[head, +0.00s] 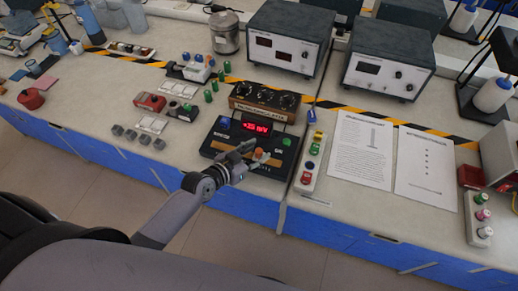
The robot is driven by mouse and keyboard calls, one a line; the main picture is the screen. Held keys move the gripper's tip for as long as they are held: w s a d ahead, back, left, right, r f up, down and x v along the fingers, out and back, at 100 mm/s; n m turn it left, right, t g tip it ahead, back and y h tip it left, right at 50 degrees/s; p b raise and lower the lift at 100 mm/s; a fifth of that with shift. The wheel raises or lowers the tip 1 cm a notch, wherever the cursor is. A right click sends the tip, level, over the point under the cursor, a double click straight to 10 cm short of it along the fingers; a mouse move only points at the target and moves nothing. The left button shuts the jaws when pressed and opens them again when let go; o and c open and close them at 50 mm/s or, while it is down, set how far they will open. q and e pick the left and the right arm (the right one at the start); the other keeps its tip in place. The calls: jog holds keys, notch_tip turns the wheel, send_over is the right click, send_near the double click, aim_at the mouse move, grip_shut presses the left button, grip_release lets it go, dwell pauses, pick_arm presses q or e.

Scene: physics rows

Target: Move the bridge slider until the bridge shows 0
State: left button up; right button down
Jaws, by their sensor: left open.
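The bridge is a black box (222,143) near the front edge of the bench. Its red lit display (256,127) shows a reading that looks like "+35 mV", too small to be sure. A blue knob (224,124) sits left of the display and a green one (286,141) to its right. An orange slider knob (260,154) stands on the front part of the box. My left gripper (248,151) is open over the box, its fingers close to the orange knob's left. I cannot tell whether they touch it. The gripper hides part of the slider track. My right gripper is not in view.
A brown box with black dials (264,101) stands behind the bridge. A strip of coloured sockets (312,161) and printed sheets (361,150) lie to the right. Red and grey blocks (150,102) and small parts lie left. Grey meters (289,45) stand at the back.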

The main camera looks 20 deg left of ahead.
pick_arm(q)
jog(key=shift+x, duration=0.8)
jog(key=shift+c, duration=0.2)
grip_shut()
